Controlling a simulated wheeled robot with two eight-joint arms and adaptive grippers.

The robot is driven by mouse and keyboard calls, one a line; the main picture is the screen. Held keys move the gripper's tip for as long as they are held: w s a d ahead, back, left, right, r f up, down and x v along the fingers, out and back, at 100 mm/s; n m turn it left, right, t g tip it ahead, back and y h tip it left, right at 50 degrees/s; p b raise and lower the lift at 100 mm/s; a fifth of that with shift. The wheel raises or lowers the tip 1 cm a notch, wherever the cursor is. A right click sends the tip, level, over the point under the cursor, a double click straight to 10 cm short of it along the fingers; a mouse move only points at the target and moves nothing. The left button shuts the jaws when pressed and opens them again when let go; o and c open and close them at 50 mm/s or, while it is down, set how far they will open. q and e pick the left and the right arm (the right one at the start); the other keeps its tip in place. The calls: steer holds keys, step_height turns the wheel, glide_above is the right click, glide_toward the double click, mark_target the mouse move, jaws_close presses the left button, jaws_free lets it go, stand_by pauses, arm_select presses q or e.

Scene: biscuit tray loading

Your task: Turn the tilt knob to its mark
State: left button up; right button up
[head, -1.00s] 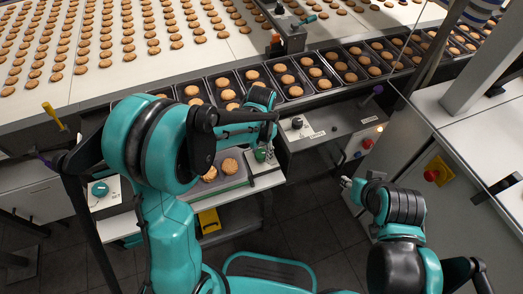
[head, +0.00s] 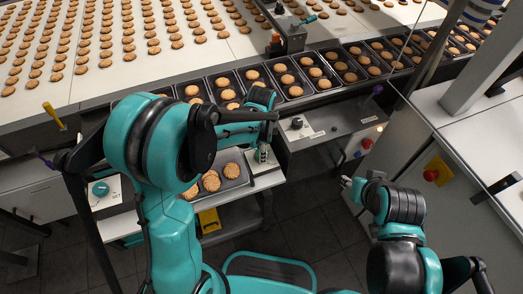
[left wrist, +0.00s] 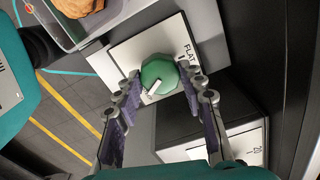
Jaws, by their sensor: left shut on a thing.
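The green tilt knob (left wrist: 158,72) sits on a white plate marked FLAT (left wrist: 188,52) in the left wrist view. A pale pointer stripe (left wrist: 152,89) on it runs toward the lower left, away from the word FLAT. My left gripper (left wrist: 158,88) is shut on the knob, one purple-padded finger at each side. In the head view the left gripper (head: 262,155) is at the knob, with the arm hiding part of the area. My right gripper (head: 346,183) hangs in free space over the floor, and its jaw opening is too small to tell.
A grey tray with biscuits (head: 211,181) lies left of the knob. A dark knob (head: 297,123) and a red button (head: 367,143) are on panels to the right. A teal knob (head: 100,188) is at far left. Filled trays (head: 295,91) line the conveyor.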

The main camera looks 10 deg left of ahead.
stand_by(0.4)
arm_select(q)
steer(key=o, duration=1.2)
steer(key=shift+c, duration=0.2)
step_height(320, 180, up, 12)
